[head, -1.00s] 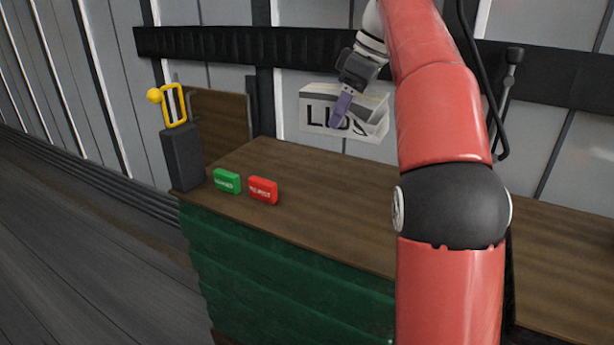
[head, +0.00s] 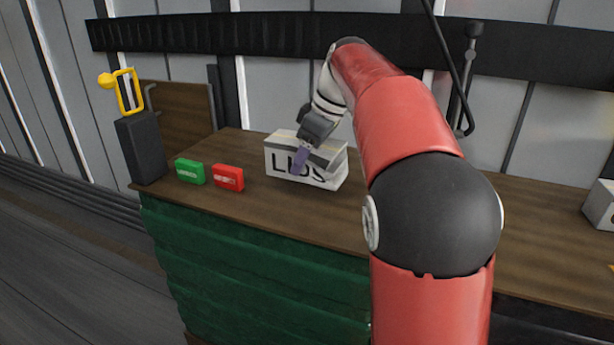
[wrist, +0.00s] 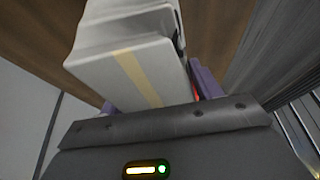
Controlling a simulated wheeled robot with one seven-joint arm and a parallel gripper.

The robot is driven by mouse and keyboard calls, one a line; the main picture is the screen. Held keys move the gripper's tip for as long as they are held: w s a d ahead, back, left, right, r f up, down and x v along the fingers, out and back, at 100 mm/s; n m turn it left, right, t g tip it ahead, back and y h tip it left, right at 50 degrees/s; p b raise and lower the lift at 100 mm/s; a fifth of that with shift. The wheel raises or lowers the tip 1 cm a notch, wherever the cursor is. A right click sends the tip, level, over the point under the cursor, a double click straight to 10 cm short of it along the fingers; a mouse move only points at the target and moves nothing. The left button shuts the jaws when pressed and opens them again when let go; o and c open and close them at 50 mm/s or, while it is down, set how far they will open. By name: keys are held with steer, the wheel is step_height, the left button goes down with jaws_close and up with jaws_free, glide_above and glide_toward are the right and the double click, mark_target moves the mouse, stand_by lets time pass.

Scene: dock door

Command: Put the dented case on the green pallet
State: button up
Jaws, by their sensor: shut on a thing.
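The white case (head: 292,170) marked "LIDS" is over the wooden counter, upright, and its right part looks creased and pushed in. My gripper (head: 300,160) is shut on it from above, with a purple finger against its front face. In the wrist view the case (wrist: 130,70) shows a tan tape strip and stepped, uneven faces between the purple fingers of my gripper (wrist: 158,95). I cannot tell whether its bottom touches the counter. I see no green pallet in these views.
The counter (head: 250,205) has a green block (head: 190,171) and a red block (head: 228,178) left of the case. A dark post with a yellow handle (head: 128,92) stands at its left end. Another white box (head: 600,205) is at the right edge.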

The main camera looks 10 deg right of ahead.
mark_target(330, 144)
steer(key=shift+f+b, duration=0.4)
steer(key=shift+f, duration=1.45)
steer(key=shift+f, duration=0.2)
steer(key=o, duration=1.5)
steer(key=p+v, duration=0.2)
steer(key=v, duration=1)
steer(key=shift+r, duration=0.15)
steer(key=shift+s, duration=0.1)
